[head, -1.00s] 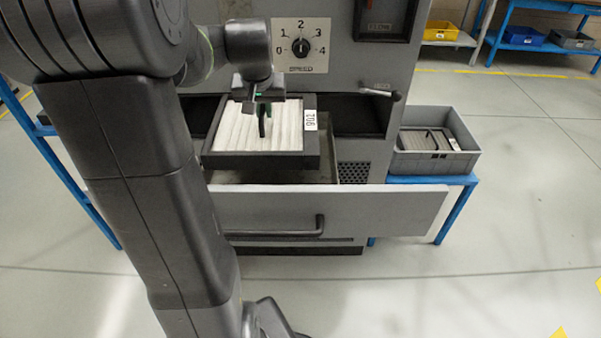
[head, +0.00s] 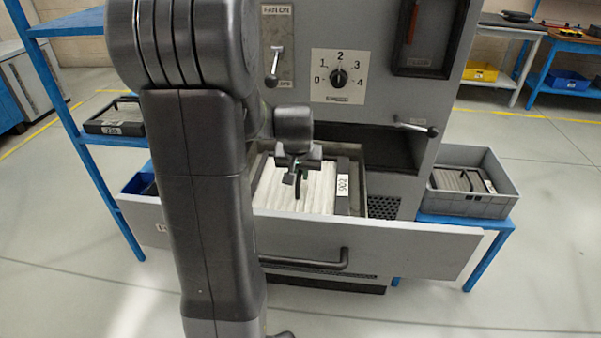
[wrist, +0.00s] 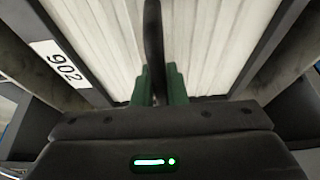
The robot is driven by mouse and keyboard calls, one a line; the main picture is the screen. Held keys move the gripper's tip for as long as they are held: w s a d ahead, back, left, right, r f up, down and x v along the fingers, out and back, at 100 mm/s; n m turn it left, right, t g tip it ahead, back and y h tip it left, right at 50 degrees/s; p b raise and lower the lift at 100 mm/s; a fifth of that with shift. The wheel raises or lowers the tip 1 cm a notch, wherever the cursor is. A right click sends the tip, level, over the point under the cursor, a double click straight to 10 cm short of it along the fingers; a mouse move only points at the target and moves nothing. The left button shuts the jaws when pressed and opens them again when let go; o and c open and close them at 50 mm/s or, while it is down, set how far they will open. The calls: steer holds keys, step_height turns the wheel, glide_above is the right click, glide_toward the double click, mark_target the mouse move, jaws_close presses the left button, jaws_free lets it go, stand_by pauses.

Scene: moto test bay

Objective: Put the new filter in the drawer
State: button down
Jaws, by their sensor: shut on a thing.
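The filter (head: 318,190) has white pleats, a dark frame and a label reading 902. It sits low inside the pulled-out grey drawer (head: 420,243), behind the drawer front. I cannot tell whether it rests on the drawer floor. My gripper (head: 298,184) is above the filter, shut on its dark upright grip. In the wrist view the green fingers of my gripper (wrist: 160,84) close on that grip, with the pleats of the filter (wrist: 215,40) below. My arm hides the filter's left part and part of the drawer front.
A grey box (head: 494,206) holding another filter (head: 458,181) stands right of the machine on a blue stand. Another filter (head: 115,117) lies on the blue shelf at left. An open dark slot (head: 385,150) and a lever (head: 416,128) are above the drawer.

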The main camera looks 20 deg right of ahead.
steer(key=c, duration=1.9)
jaws_free()
steer(key=shift+f, duration=0.1)
steer(key=o, duration=0.4)
steer(key=shift+o, duration=0.2)
steer(key=shift+r, duration=0.4)
steer(key=p+v, duration=0.1)
steer(key=v, duration=1)
steer(key=shift+s+r, duration=0.2)
steer(key=shift+r, duration=0.05)
steer(key=shift+a, duration=0.1)
